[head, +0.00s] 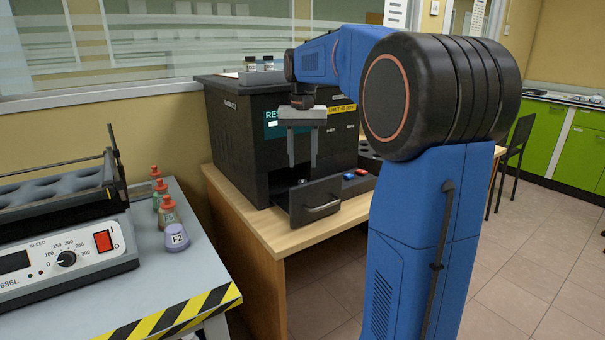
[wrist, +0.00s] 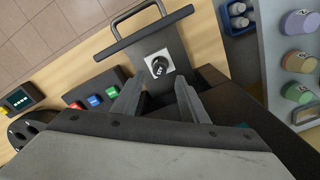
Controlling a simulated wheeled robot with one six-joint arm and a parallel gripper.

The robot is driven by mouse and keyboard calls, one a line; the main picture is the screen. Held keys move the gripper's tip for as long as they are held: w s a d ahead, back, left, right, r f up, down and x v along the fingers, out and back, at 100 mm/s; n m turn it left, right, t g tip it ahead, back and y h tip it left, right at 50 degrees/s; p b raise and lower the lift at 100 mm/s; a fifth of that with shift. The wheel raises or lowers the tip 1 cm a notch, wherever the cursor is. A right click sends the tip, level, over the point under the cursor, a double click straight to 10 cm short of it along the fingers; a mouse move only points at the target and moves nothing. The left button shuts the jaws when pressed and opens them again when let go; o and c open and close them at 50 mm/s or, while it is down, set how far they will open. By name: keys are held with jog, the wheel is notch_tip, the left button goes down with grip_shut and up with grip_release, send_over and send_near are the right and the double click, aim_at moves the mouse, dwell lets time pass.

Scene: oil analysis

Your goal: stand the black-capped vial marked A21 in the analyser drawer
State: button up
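The analyser (head: 240,140) is a black box on a wooden bench, with its drawer (head: 322,205) pulled open at the front. In the wrist view the drawer (wrist: 140,45) holds a pale square socket with a round black cap in it. I take this cap to be the vial (wrist: 158,66); its white marking is too small to read surely. My gripper (head: 302,164) points down above the drawer. In the wrist view my gripper (wrist: 158,88) has its two fingers apart, with nothing between them; the vial lies just beyond the fingertips.
Red, blue and green buttons (wrist: 94,99) sit beside the drawer. At left, a grey bench bears a shaker (head: 65,262) and several capped flasks (head: 167,212). The floor in front of the wooden bench is clear.

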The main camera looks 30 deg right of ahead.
jog(key=shift+n+t, duration=0.6)
jog(key=shift+n, duration=0.2)
jog(key=s+a, duration=0.2)
jog(key=s+a+r, duration=0.1)
jog(key=s, duration=0.2)
jog(key=s+a+r, duration=0.1)
jog(key=s+a, duration=0.1)
jog(key=shift+s+a, duration=0.15)
jog(key=shift+a, duration=0.15)
jog(key=s+a+f+n+t, duration=0.1)
jog(key=s+a+f+n, duration=0.1)
jog(key=s+a+f, duration=0.3)
jog(key=s+a+f+n+t, duration=0.2)
jog(key=s+a+f, duration=0.3)
jog(key=s+f, duration=0.8)
jog(key=s, duration=0.5)
jog(key=shift+n+t, duration=0.3)
jog(key=shift+n, duration=0.1)
